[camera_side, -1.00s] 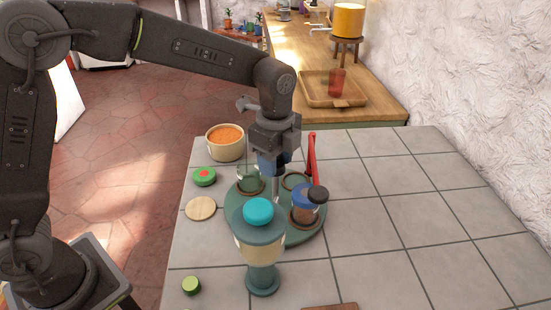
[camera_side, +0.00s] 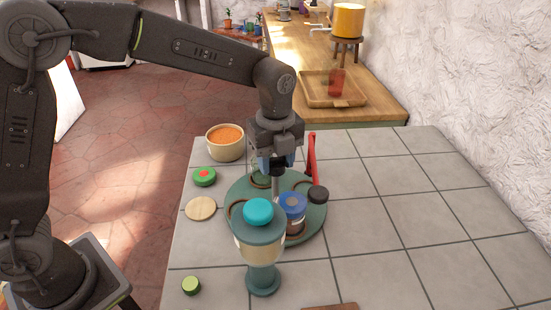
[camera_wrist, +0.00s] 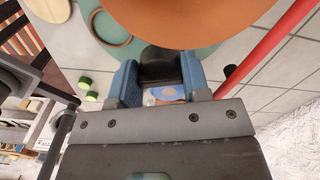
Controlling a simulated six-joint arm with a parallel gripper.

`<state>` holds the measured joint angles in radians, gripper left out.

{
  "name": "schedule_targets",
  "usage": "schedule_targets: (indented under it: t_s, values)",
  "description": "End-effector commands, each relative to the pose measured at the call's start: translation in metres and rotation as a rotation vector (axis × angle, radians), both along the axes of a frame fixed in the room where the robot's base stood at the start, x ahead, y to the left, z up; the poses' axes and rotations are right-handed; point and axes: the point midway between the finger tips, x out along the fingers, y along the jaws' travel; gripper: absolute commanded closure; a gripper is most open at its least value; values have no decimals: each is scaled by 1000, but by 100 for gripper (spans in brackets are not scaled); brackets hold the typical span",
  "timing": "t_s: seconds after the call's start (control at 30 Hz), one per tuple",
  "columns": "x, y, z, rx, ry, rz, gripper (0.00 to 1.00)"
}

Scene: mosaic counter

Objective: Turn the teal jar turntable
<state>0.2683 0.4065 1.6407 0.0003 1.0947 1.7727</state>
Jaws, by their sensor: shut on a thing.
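The teal turntable (camera_side: 318,222) lies on the tiled counter in the side view. A blue-lidded jar (camera_side: 293,201) stands on its front right part. Ring-shaped seats (camera_side: 260,181) show on its top. My gripper (camera_side: 278,166) is above the middle of the turntable, shut on a dark knob (camera_side: 278,171) on a pale upright post. In the wrist view the blue fingers of my gripper (camera_wrist: 160,85) flank the dark knob (camera_wrist: 158,62), with the teal turntable (camera_wrist: 112,58) beyond. The turntable's front is partly hidden behind a turquoise-topped stand.
The turquoise-topped stand (camera_side: 262,250) is close in front. An orange-filled bowl (camera_side: 225,137), red-green lid (camera_side: 204,176) and wooden disc (camera_side: 201,208) lie left. The counter's right is clear.

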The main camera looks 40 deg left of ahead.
Motion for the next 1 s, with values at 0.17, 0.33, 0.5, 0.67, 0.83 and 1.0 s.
schedule_targets:
  t_s: [0.17,0.33,0.5,0.67,0.83,1.0]
  values:
    - [1,-1,2,-4,-5,-86,99]
    - [1,-1,2,-4,-5,-164,99]
    - [1,-1,2,-4,-5,-227,99]
    - [1,-1,2,-4,-5,-271,99]
    - [1,-1,2,-4,-5,-300,99]
    - [1,-1,2,-4,-5,-313,99]
